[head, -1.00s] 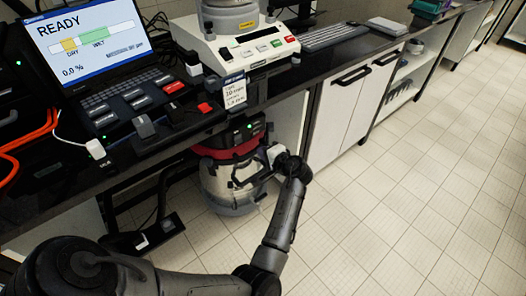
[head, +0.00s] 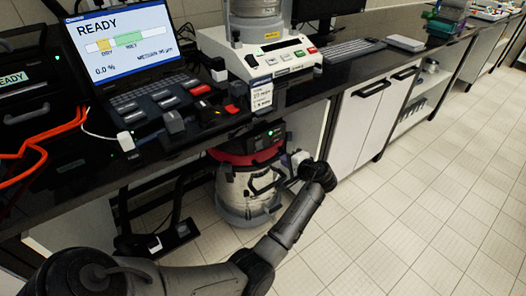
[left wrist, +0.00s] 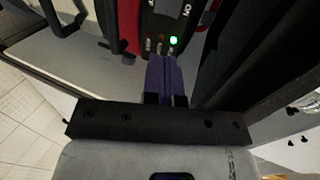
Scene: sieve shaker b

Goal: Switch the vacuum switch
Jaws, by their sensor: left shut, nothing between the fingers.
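The vacuum (head: 235,190), a silver drum with a red band and dark top, stands on the floor under the bench. A green light glows on its dark control panel (head: 262,142). In the left wrist view the panel (left wrist: 165,22) shows the green light (left wrist: 172,40), small parts beside it and partly cut-off lettering. My left gripper (head: 297,161) is at the vacuum's right side. In the left wrist view its purple fingers (left wrist: 166,60) are together and empty, their tips just below the lights; I cannot tell if they touch. The switch is not clearly distinguishable. My right gripper is not in view.
The black bench top (head: 330,80) overhangs the vacuum. On it stand a laptop (head: 125,45) reading READY and a white shaker base (head: 265,55). White cabinets (head: 365,120) stand to the right. Orange cables (head: 35,150) hang at left. The tiled floor on the right is clear.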

